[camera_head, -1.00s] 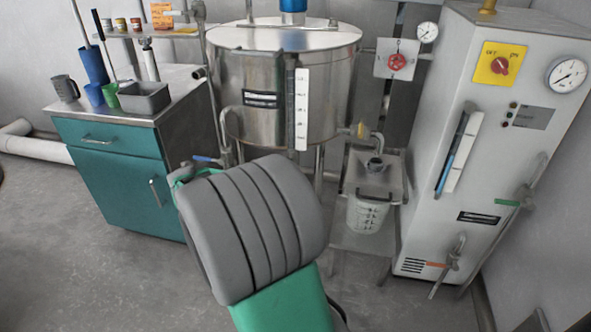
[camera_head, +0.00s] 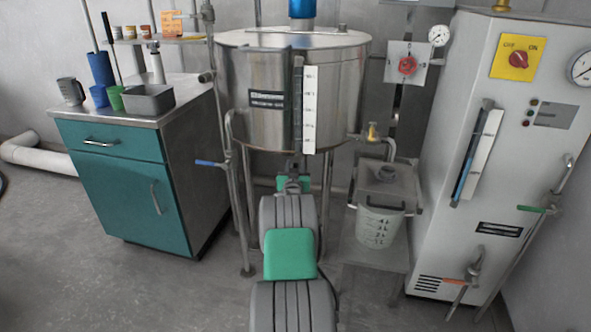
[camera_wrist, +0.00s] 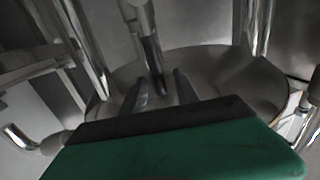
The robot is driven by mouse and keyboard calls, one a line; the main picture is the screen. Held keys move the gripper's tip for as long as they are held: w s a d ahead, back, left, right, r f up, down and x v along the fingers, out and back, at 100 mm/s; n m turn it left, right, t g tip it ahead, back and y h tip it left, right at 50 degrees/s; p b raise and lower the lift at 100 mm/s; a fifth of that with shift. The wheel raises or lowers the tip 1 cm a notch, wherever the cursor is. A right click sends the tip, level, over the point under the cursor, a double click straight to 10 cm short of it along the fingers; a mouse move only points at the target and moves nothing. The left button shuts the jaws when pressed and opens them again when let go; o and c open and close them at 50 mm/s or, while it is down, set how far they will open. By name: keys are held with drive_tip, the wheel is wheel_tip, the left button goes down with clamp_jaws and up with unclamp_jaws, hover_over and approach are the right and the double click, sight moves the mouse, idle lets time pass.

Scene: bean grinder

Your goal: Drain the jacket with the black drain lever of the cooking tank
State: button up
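The steel cooking tank (camera_head: 340,90) stands on legs in the middle of the head view, with a sight gauge on its front. My gripper (camera_head: 293,166) is just below the tank's front bottom edge. In the wrist view, my gripper (camera_wrist: 162,90) has its two dark fingers apart with nothing between them that I can see held. A dark lever (camera_wrist: 150,56), likely the black drain lever, hangs from a chrome pipe just beyond the fingertips, roughly in line with the gap. Whether it touches them I cannot tell. In the head view the lever is hidden or too small to make out.
Tank legs (camera_wrist: 254,25) stand close on both sides of my gripper. A blue-handled valve (camera_head: 208,163) is left of it. A teal cabinet (camera_head: 125,190) stands left.

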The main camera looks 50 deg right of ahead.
clamp_jaws()
idle(0.3)
drive_tip(key=shift+w, duration=0.1)
idle(1.0)
